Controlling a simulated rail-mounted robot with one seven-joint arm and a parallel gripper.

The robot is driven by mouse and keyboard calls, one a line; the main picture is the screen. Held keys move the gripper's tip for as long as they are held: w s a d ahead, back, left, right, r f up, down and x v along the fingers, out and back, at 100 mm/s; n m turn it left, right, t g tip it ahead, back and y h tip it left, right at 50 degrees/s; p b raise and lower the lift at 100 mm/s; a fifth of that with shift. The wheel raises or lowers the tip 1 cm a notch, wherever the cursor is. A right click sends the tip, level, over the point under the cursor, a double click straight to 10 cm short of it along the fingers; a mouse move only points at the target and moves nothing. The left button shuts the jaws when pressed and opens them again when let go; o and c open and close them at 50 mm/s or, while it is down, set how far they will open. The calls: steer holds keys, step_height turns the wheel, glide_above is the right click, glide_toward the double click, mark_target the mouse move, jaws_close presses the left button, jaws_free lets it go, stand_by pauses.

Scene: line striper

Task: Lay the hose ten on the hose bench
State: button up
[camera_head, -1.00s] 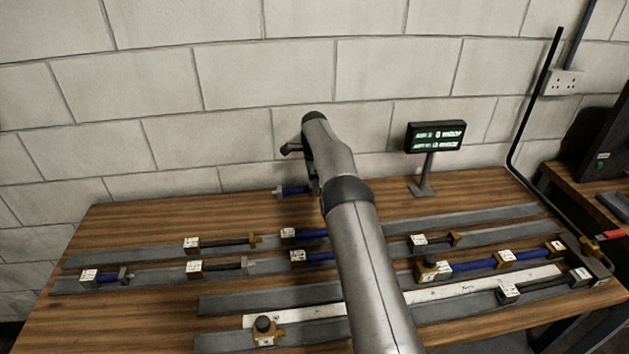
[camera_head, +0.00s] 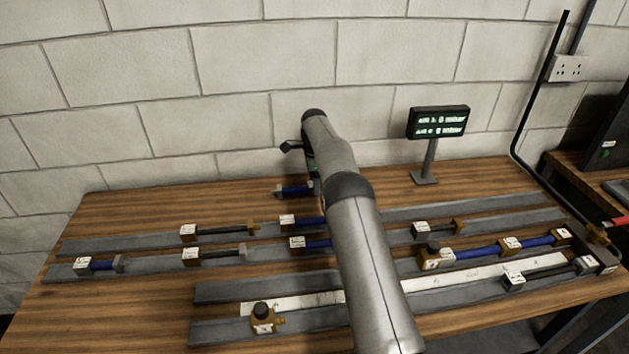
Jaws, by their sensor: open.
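The wooden bench (camera_head: 150,212) carries several short hoses with labelled end blocks, lying along grey rails. The labels are too small to read, so I cannot tell which hose is ten. A short blue hose (camera_head: 294,190) is at the back of the bench, just below my gripper (camera_head: 311,178). My gripper is mostly hidden behind my arm; it is open. I cannot tell whether its fingers are around the blue hose or touching it. Another blue hose (camera_head: 310,222) on the back rail runs behind my arm.
More hoses lie on the rails, including a long blue one (camera_head: 476,251) at right and a dark one (camera_head: 221,254) at left. A small display (camera_head: 438,122) stands at the back, right of my arm. The block wall is close behind. Bare wood shows at back left.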

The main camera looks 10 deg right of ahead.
step_height(320, 180, up, 12)
steer(key=p, duration=0.4)
stand_by(0.3)
steer(key=s+a+r+n+b, duration=0.1)
steer(key=s+r+n, duration=0.45)
steer(key=r, duration=0.35)
steer(key=s+a+r+n+b, duration=0.1)
steer(key=s+r+n, duration=0.15)
steer(key=s, duration=0.55)
steer(key=s+a+r+n, duration=0.1)
steer(key=s+r+n, duration=0.15)
steer(key=s, duration=0.55)
steer(key=s+f+n, duration=0.2)
steer(key=s+f, duration=0.1)
steer(key=s, duration=0.6)
steer(key=s+a+f+n+b, duration=0.1)
steer(key=s+f+n, duration=0.2)
steer(key=s, duration=0.7)
steer(key=s+a+f+n+t, duration=0.1)
steer(key=s+f+n, duration=0.2)
steer(key=s, duration=0.7)
step_height(320, 180, down, 2)
steer(key=shift+s+f, duration=0.1)
steer(key=shift+s, duration=0.15)
